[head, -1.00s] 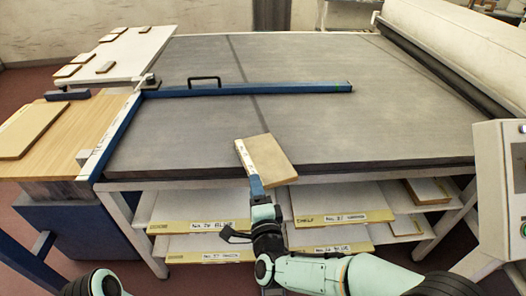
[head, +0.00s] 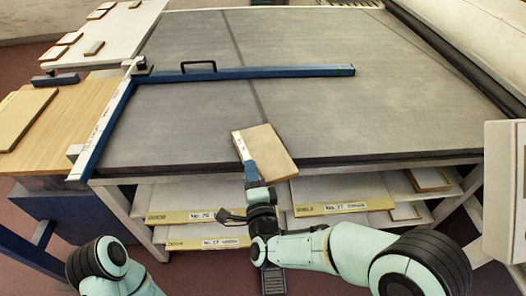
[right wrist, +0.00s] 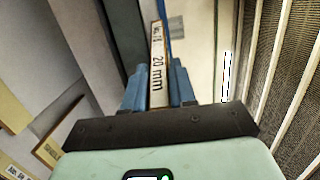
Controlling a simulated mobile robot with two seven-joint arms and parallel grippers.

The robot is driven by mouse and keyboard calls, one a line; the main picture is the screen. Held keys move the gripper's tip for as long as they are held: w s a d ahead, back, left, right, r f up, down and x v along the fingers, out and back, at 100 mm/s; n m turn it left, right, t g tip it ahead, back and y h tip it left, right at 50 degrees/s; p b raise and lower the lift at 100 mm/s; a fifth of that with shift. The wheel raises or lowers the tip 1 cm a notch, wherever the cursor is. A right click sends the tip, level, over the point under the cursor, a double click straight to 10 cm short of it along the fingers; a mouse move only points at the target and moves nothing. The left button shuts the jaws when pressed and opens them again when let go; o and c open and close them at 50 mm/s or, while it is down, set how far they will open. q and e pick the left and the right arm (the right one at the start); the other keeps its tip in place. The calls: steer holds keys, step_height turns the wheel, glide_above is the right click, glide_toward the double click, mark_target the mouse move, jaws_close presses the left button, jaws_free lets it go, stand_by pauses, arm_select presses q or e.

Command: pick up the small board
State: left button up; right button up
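The small board (head: 268,152) is a tan rectangular panel with a white labelled edge, at the front edge of the grey table in the head view. My right gripper (head: 251,172) is at its near left side. In the right wrist view the blue fingers of my right gripper (right wrist: 158,88) sit on either side of the board's edge (right wrist: 158,65), which reads "20 mm", and appear shut on it. The board covers part of the table's front edge; I cannot tell whether it touches the table. My left gripper is out of view; only part of that arm shows at lower left.
The grey table (head: 340,120) is mostly bare, with a blue fence (head: 260,73) and handle across it. Shelves below hold labelled panels (head: 345,207). A wooden side table (head: 70,110) and a white table (head: 120,35) carry other boards. A pale control box (head: 503,190) stands at right.

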steer(key=shift+r, duration=0.1)
jaws_close()
steer(key=shift+w+r, duration=0.1)
steer(key=shift+r, duration=0.45)
arm_select(q)
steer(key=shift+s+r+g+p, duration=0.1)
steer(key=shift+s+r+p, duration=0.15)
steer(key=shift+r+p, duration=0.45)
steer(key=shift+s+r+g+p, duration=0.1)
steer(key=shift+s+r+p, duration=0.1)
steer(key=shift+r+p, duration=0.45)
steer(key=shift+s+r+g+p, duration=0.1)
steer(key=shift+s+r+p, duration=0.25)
steer(key=shift+p, duration=0.5)
arm_select(e)
step_height(320, 180, up, 19)
steer(key=shift+f, duration=0.15)
